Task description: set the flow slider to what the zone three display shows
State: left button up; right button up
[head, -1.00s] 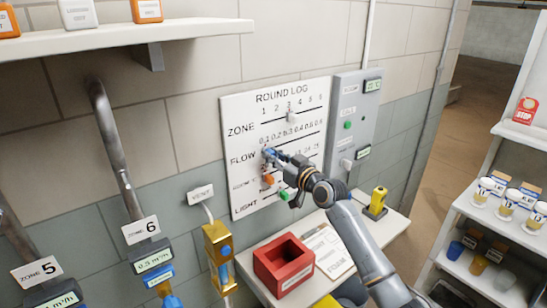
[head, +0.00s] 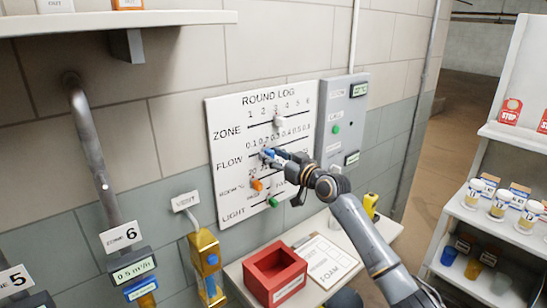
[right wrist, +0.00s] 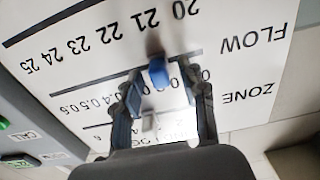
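The round log board (head: 222,118) hangs on the wall. Its flow slider has a blue knob (head: 267,153), near the 0.2 mark in the head view. My right gripper (head: 270,155) is at this knob. In the right wrist view the blue knob (right wrist: 158,72) lies between the spread fingertips of my right gripper (right wrist: 161,70), with gaps visible beside it. The fingers cover part of the flow numbers. The zone slider's pale knob (head: 279,121) is near 3. The zone three display is not in view. My left gripper is not in view.
The orange room knob (head: 257,185) and green light knob (head: 272,201) sit below. A zone 6 display (head: 133,268) reads 0.5. A red box (head: 275,273) and clipboard (head: 325,260) lie on the shelf below. A grey control panel (head: 345,125) is right of the board.

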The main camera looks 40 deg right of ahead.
jog(key=s, duration=1.2)
jog(key=shift+d, duration=0.45)
